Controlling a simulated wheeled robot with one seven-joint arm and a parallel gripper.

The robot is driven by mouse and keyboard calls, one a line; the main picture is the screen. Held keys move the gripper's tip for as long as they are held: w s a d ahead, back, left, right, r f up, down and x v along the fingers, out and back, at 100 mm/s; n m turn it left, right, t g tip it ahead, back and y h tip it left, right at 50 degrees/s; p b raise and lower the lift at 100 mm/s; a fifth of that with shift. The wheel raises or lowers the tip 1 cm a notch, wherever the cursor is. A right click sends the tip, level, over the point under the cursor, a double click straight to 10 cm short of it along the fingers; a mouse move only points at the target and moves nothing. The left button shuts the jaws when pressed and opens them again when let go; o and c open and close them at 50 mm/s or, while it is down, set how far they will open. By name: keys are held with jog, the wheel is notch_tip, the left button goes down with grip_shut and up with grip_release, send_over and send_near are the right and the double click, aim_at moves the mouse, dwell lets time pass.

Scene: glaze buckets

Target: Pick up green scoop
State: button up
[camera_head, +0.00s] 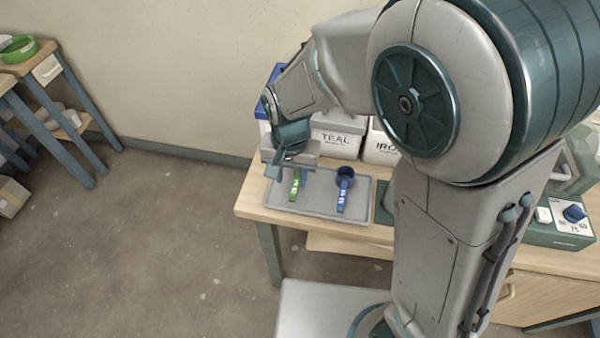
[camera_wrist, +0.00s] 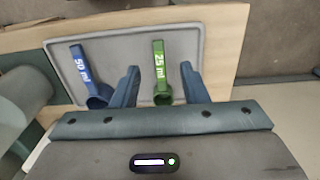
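The green scoop (camera_head: 295,184) lies on a grey tray (camera_head: 322,211) on the wooden table. In the wrist view the green scoop (camera_wrist: 161,72) is marked 25 ml, with its handle pointing away and its cup between my fingers. My gripper (camera_wrist: 163,82) is open, one finger on each side of the scoop with gaps showing. I cannot tell how high the fingers are above the tray. In the head view my gripper (camera_head: 284,172) is over the tray's left part and hides the scoop's cup.
A blue scoop (camera_head: 344,186), marked 50 ml in the wrist view (camera_wrist: 84,75), lies beside it on the tray. A white bucket labelled TEAL (camera_head: 336,140) and another bucket (camera_head: 379,148) stand behind. A scale (camera_head: 556,225) is at the right.

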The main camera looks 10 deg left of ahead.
aim_at(294, 192)
jog(key=f, duration=0.7)
jog(key=shift+w+d+f, duration=0.15)
jog(key=shift+w+f, duration=0.05)
jog(key=shift+w, duration=0.05)
grip_shut()
